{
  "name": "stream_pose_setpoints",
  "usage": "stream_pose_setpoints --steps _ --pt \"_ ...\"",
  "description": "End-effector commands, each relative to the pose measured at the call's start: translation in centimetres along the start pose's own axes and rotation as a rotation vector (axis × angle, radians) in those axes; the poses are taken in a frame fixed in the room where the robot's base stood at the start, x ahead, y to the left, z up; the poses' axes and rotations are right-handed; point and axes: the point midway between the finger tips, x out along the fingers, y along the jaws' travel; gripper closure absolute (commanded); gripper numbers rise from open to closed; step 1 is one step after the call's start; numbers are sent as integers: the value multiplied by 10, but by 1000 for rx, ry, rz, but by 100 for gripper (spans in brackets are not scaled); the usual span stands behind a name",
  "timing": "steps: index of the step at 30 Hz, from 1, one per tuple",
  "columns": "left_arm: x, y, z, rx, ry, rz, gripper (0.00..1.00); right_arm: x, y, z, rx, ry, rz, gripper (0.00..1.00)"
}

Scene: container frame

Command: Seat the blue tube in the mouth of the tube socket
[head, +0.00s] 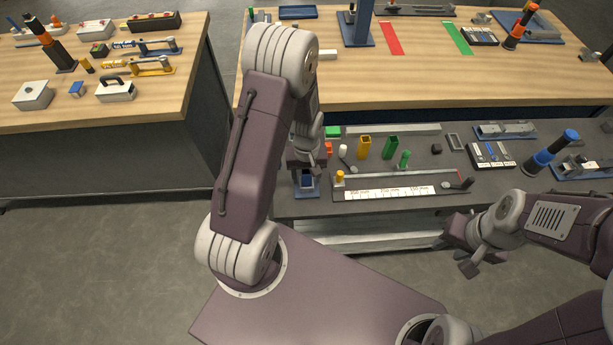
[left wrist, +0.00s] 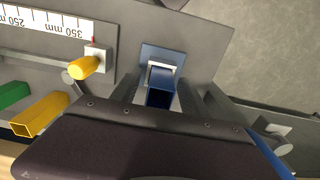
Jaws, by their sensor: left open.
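The blue tube (left wrist: 158,97) shows in the left wrist view with its open square end toward the camera. Its far end lies within the pale square mouth of the tube socket (left wrist: 151,73), which has a blue base plate; how deep it sits I cannot tell. In the head view the tube socket (head: 306,192) is at the near left edge of the dark bench, partly hidden by my left arm. My left gripper (left wrist: 160,94) is open, one finger on each side of the tube, with gaps showing. My right gripper (head: 455,256) hangs in front of the bench, apart from everything.
A blue and black cylinder (head: 551,152) is at the right. The floor at left is clear.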

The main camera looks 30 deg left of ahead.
Motion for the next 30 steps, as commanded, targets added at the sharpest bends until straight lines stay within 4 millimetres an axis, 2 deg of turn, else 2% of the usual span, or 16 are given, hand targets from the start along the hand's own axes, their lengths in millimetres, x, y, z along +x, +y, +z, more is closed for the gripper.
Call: stream_pose_setpoints --steps 6,12,16,30 --pt "-48 1 -2 0 8 4 48 3 0 0 0 0 0 64" --pt "-79 0 -1 0 5 2 48 4 0 0 0 0 0 64" --pt "-85 0 0 0 2 1 48 4 0 0 0 0 0 64" --pt "-84 0 0 0 2 1 48 4 0 0 0 0 0 64"
